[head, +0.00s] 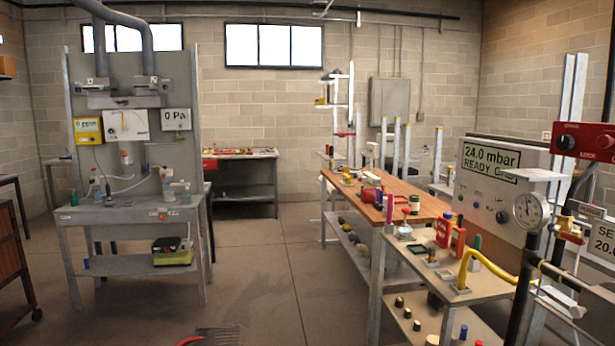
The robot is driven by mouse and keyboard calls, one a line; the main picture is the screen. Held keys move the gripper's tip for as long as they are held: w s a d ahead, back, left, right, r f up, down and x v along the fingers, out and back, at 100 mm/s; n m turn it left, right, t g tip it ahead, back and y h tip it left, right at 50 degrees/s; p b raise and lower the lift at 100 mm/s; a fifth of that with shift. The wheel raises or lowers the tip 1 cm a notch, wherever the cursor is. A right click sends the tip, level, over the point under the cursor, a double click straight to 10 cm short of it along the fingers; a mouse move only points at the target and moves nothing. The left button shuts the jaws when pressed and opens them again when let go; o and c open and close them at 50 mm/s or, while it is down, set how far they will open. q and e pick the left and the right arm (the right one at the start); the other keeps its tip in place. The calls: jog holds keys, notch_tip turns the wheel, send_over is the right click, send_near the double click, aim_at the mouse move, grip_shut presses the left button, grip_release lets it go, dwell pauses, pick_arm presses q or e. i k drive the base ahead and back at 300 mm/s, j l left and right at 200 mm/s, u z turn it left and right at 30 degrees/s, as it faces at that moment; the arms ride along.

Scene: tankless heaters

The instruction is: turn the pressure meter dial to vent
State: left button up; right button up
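A grey pressure meter box (480,200) stands at the right, above the near end of the bench. Its display (490,160) reads "24.0 mbar" and "READY", with the end of that line covered by a pale bar. A dark round knob (501,216) sits low on its front face; the markings around it are too small to read, so I cannot tell where it points. A round white gauge (530,210) on a dark pipe stands in front of the meter's right side. Neither of my grippers shows in the head view.
A long wooden-topped bench (408,190) with tools and a lower shelf runs along the right. A red control box (583,139) and pipework stand at the right edge. A grey test stand (130,214) is at the left. The middle floor (265,270) is open.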

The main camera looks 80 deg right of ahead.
aim_at(502, 217)
jog(key=z, duration=3.8)
jog(key=i+j+z, duration=0.1)
jog(key=i+z, duration=0.15)
jog(key=i, duration=0.15)
